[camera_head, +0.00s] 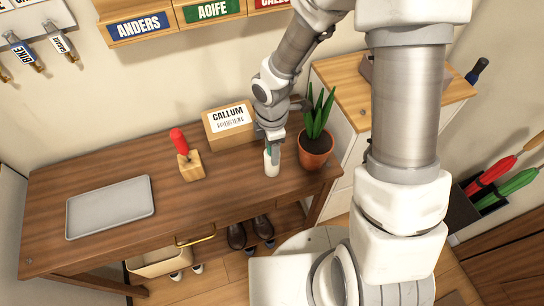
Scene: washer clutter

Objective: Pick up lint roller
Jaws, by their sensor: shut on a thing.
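The lint roller (271,163), a white roll with a bit of teal at its top, is upright at the right part of the wooden table. My gripper (271,142) points down over it and is shut on its upper end. The fingers hide most of the handle. I cannot tell whether the roll's lower end touches the table.
A potted plant (316,150) stands close on the right and a cardboard box (229,127) labelled CALLUM behind left. A wooden block with a red-handled tool (187,158) and a grey tray (110,208) are further left. Bare tabletop (215,205) lies in front.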

